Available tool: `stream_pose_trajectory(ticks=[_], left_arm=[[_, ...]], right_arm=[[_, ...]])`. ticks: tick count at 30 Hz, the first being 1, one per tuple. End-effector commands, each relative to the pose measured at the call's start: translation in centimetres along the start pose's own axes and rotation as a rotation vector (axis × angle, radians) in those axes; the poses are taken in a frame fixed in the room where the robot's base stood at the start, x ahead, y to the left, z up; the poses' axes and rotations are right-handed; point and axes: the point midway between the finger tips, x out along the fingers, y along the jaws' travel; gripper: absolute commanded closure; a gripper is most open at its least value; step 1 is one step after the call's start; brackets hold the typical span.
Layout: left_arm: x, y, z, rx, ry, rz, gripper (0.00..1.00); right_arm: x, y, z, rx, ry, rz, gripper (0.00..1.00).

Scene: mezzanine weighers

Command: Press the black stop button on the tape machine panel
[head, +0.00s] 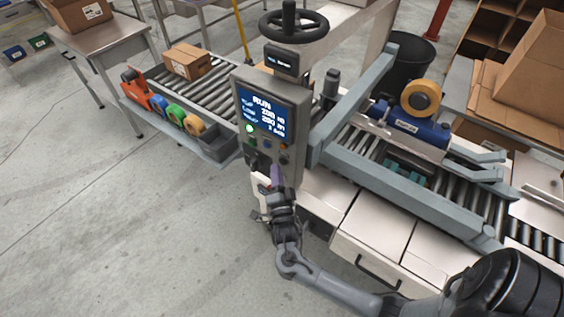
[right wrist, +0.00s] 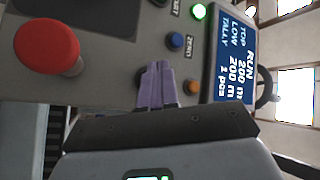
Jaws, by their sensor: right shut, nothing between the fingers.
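The tape machine panel (head: 272,98) is a grey upright box with a lit blue screen (head: 263,112) reading RUN. My right gripper (head: 276,175) is shut and empty, its purple fingertips at the panel's lower face. In the right wrist view, the purple fingers (right wrist: 158,85) stand in front of the panel between the red button and the screen. A dark round edge (right wrist: 139,76) shows beside the fingertips, mostly hidden; it may be the black stop button. I cannot tell whether the fingertips touch it. My left gripper is not in view.
In the right wrist view, a large red mushroom button (right wrist: 47,42), a blue button (right wrist: 176,41), an orange-brown button (right wrist: 191,87) and a green lit lamp (right wrist: 199,11) surround the fingers. A black handwheel (head: 292,22) stands above the panel. A tray of tape rolls (head: 178,117) sits left.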

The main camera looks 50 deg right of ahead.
Motion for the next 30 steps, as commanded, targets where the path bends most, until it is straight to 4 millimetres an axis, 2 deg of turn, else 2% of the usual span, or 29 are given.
stream_pose_trajectory(ticks=[30], left_arm=[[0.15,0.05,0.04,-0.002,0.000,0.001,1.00]], right_arm=[[0.69,0.53,-0.51,0.000,0.000,0.000,1.00]])
